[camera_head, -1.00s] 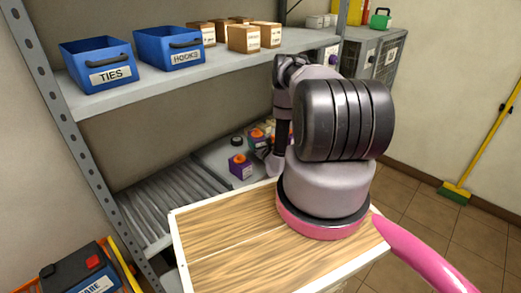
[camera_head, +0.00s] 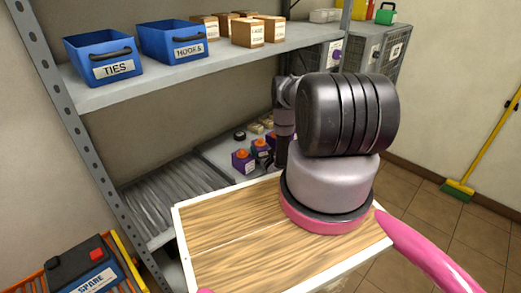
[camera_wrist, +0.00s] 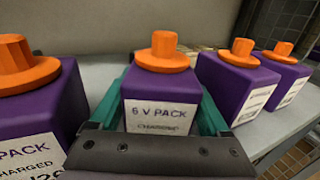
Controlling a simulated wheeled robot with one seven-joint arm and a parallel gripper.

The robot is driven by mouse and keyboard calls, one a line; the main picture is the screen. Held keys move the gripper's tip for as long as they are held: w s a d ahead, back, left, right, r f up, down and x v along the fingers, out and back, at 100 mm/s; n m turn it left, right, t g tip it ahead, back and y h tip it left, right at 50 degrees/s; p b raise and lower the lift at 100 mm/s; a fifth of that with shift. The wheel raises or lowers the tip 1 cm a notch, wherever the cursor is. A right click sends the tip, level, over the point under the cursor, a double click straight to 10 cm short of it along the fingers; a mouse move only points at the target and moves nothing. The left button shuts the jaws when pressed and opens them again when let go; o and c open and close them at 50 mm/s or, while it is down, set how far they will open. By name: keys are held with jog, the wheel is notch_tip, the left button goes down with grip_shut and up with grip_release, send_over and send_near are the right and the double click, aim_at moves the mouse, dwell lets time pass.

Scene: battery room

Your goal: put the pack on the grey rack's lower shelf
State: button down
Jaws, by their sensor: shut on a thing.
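In the wrist view a purple pack (camera_wrist: 160,88) with an orange knob on top stands upright between the teal fingers of my gripper (camera_wrist: 159,104). My gripper is shut on it. Its white label reads "6 V PACK"; the line below is blurred. I cannot tell whether its base touches the shelf. In the head view my arm hides the gripper. The grey rack's lower shelf (camera_head: 213,150) carries several purple packs, one of them at its front (camera_head: 243,161).
Other purple packs stand close on the left (camera_wrist: 40,110) and right (camera_wrist: 238,85) of the held one. A ribbed grey area (camera_head: 170,195) lies at the lower shelf's left. Blue bins (camera_head: 103,60) and boxes fill the upper shelf. A wooden-topped surface (camera_head: 235,235) is in front, mostly bare.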

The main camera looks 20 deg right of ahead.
jog(key=shift+c, duration=1.3)
grip_release()
jog(key=shift+f, duration=0.1)
jog(key=shift+o, duration=1.3)
jog(key=s, duration=1.2)
jog(key=shift+a, duration=0.25)
